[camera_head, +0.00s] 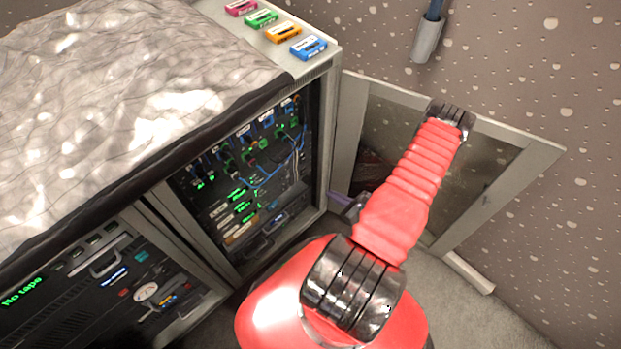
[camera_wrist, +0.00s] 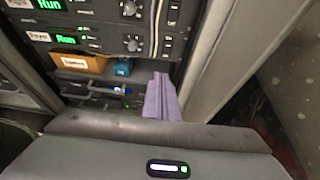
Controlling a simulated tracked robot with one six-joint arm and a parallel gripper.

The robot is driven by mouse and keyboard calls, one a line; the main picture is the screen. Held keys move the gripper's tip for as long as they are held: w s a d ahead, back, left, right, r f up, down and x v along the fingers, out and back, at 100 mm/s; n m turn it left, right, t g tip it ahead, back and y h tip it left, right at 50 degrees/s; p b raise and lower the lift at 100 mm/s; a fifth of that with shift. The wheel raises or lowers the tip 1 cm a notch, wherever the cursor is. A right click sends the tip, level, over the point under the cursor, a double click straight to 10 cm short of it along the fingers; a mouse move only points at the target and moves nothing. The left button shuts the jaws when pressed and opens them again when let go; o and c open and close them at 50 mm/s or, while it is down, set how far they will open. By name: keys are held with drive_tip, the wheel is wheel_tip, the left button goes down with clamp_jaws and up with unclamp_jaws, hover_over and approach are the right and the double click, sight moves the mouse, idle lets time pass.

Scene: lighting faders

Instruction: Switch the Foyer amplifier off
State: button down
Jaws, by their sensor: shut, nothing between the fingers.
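The amplifiers sit in the open rack. In the wrist view an upper amplifier (camera_wrist: 92,8) and a lower amplifier (camera_wrist: 100,42) each show a green "Run" display, a knob and small switches at the right. Their name labels are too blurred for me to tell which is Foyer. The amplifiers' green displays also show in the head view (camera_head: 238,206). My gripper (camera_wrist: 161,76) has purple fingers, shut and empty, just below the right end of the lower amplifier; I cannot tell whether they touch it. It also shows in the head view (camera_head: 334,197) at the rack's right edge.
The glass rack door (camera_head: 490,165) stands open at the right, behind my arm. Below the amplifiers are an orange box (camera_wrist: 82,63) and a blue item (camera_wrist: 123,68). Patch cables (camera_head: 268,178) hang above the amplifiers. Coloured cassettes (camera_head: 283,33) lie on the rack top.

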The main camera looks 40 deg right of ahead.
drive_tip(key=shift+d+r+h, duration=0.1)
drive_tip(key=shift+d+h, duration=0.2)
drive_tip(key=shift+d, duration=0.1)
drive_tip(key=shift+w, duration=0.15)
approach(304, 173)
drive_tip(key=w+f, duration=0.4)
drive_tip(key=shift+w+a, duration=0.2)
drive_tip(key=shift+w, duration=0.5)
